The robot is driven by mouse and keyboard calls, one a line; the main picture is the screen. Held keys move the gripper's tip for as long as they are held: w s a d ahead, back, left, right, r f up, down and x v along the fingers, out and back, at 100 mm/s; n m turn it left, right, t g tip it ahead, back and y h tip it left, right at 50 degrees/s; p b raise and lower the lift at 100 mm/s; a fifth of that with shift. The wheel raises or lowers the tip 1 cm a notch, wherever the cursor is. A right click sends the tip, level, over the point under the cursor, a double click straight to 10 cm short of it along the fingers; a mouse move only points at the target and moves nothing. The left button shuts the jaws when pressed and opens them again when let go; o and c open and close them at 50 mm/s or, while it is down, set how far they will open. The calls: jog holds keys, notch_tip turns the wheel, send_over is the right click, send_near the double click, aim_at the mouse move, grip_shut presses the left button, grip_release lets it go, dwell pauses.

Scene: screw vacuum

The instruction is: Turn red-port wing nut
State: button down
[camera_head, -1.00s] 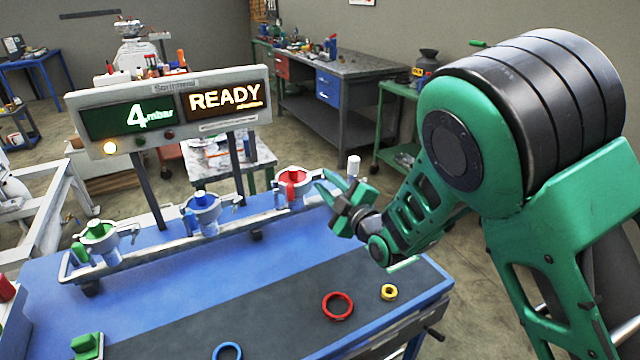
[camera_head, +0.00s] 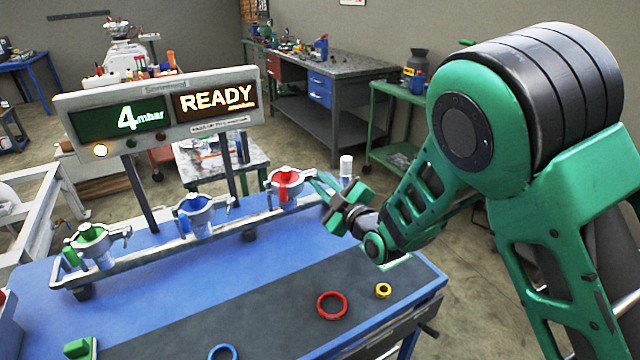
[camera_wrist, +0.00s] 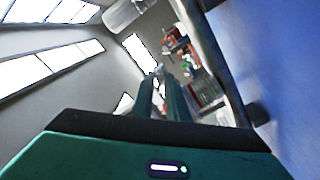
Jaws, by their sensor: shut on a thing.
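The red port (camera_head: 286,184) is a grey clamp fitting with a red insert, at the right end of the rail on the blue bench. My gripper (camera_head: 320,186) is at the right side of this port, its fingers pointing left toward the clamp. It is shut on the clamp's wing nut, which the fingers mostly hide. In the wrist view the two green fingers (camera_wrist: 160,92) stand close together, and the nut between their tips is too small to make out.
The blue port (camera_head: 196,216) and green port (camera_head: 92,244) sit further left on the rail. A display (camera_head: 160,112) reading "4 mbar" and "READY" stands behind. Red (camera_head: 332,305), yellow (camera_head: 383,290) and blue (camera_head: 222,352) rings lie on the dark mat. A white-topped post (camera_head: 346,168) rises behind my gripper.

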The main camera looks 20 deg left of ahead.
jog(key=shift+w+d+m, duration=0.15)
jog(key=shift+w+m, duration=0.05)
jog(key=shift+m, duration=2.35)
jog(key=shift+w+d+m, duration=0.15)
jog(key=shift+m, duration=2.45)
jog(key=shift+w+d+m, duration=0.15)
jog(key=shift+w+m, duration=0.05)
jog(key=shift+m, duration=2.35)
jog(key=c, duration=2)
grip_release()
jog(key=shift+s+a, duration=0.1)
jog(key=shift+s, duration=0.05)
